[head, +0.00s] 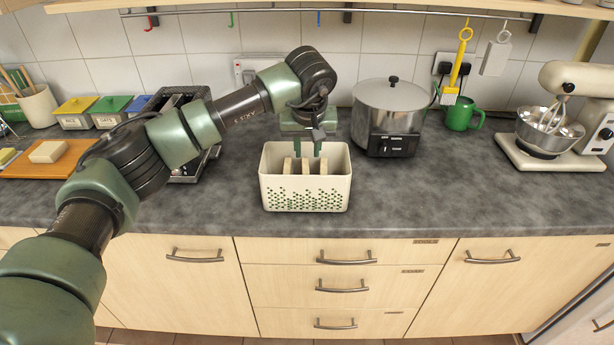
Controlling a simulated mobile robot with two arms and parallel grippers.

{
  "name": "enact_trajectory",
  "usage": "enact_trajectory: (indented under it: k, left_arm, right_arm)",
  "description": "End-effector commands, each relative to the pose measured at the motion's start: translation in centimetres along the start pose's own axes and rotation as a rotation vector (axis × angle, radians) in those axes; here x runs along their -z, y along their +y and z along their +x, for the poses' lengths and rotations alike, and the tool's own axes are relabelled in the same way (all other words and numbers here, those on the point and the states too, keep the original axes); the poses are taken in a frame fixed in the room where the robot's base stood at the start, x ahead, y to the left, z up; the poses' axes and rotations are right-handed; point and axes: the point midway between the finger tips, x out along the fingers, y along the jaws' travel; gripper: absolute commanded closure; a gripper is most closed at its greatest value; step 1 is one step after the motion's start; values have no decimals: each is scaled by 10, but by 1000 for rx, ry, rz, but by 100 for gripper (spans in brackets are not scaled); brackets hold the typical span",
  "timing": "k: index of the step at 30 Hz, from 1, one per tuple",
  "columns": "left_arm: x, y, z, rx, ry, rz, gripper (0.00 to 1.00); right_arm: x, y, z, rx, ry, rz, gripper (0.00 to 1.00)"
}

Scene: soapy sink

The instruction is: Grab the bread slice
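A cream basket (304,196) with green-rimmed holes in its front stands on the counter. Several bread slices stand upright in it, their tops showing, among them a middle slice (305,166). The basket wall hides their lower parts. My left gripper (307,150) points down over the basket, with its two green fingers spread apart. The fingertips are just above the middle slice, one to each side. I see nothing between them, and cannot tell whether they touch bread. My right gripper is not in view.
A metal pot (391,108) on a dark cooker base stands right of the basket. A dark toaster-like appliance (182,165) is at left, behind my arm. A green mug (462,115) and a stand mixer (550,135) are farther right. Counter in front of the basket is clear.

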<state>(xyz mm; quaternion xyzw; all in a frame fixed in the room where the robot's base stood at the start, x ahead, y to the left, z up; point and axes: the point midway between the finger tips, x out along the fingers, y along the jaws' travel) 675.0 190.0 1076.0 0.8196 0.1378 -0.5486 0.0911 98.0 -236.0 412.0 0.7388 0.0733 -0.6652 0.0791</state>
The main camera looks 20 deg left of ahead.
Motion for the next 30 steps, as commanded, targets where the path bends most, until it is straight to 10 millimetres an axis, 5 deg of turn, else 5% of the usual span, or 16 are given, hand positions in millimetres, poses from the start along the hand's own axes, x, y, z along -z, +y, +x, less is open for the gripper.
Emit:
enact_trajectory:
  k: [12,20,24,30]
  left_arm:
    - [-8,-3,53,0,-2,0,73]
    - [-8,-3,58,0,0,-1,73]
    - [-8,-3,58,-1,0,-1,100]
    - [-8,-3,58,-1,0,-1,100]
  right_arm:
    - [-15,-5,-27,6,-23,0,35]
    - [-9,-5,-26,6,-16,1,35]
    - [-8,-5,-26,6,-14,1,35]
    - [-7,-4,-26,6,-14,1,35]
